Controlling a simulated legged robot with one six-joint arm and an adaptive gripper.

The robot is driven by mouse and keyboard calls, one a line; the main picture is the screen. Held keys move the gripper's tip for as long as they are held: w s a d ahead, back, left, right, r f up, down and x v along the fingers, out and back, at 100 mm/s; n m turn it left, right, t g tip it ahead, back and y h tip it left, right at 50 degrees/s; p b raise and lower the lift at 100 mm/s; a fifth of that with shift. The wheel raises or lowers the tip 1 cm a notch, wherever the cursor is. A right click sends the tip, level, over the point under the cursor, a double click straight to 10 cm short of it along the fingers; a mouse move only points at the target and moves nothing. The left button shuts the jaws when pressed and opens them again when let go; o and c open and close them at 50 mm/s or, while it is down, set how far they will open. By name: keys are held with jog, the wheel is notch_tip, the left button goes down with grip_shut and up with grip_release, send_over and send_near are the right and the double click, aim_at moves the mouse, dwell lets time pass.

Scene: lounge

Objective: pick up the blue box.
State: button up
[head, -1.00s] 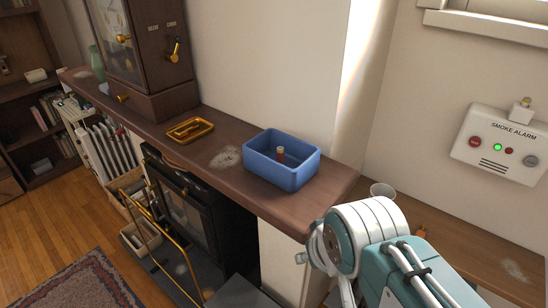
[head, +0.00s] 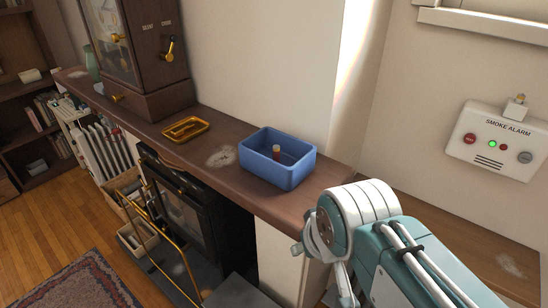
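The blue box (head: 268,174) is an open-topped bin standing upright on the brown mantel shelf (head: 226,180), near the shelf's right end. A small reddish cylinder with a pale top (head: 276,152) stands inside it. My arm comes in from the lower right, and its white and teal wrist part is in front of the shelf's right end, to the right of the box and apart from it.
A gold tray (head: 185,128) lies on the shelf left of the box. A dark wooden clock case (head: 140,60) stands farther left. A fireplace with a brass rail (head: 165,232) is below. A smoke alarm panel (head: 495,140) is on the right wall.

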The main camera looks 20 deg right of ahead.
aim_at(262, 156)
jog(key=w+r+n, duration=0.1)
jog(key=w+r, duration=0.2)
jog(key=w+a+r+n+g, duration=0.1)
jog(key=w+r, duration=0.1)
jog(key=r, duration=0.1)
jog(key=w+r+n+g, duration=0.1)
jog(key=w+r, duration=0.2)
jog(key=shift+w+a+r, duration=0.1)
jog(key=shift+w+a, duration=0.15)
jog(key=shift+w, duration=0.05)
jog(key=w+a+r+n+g, duration=0.1)
jog(key=w+r, duration=0.1)
jog(key=w, duration=0.1)
jog(key=w+r+n+g, duration=0.1)
jog(key=w+r, duration=0.1)
jog(key=w, duration=0.1)
jog(key=w+a+r+n+g, duration=0.1)
jog(key=w+r+n, duration=0.1)
jog(key=w, duration=0.1)
jog(key=shift+w+a, duration=0.25)
jog(key=shift+a, duration=0.1)
notch_tip(262, 156, down, 6)
jog(key=shift+r, duration=0.25)
jog(key=f, duration=0.4)
jog(key=shift+s+d+f, duration=0.1)
jog(key=shift+s+d, duration=0.1)
jog(key=shift+d, duration=0.1)
jog(key=shift+f, duration=0.6)
grip_shut()
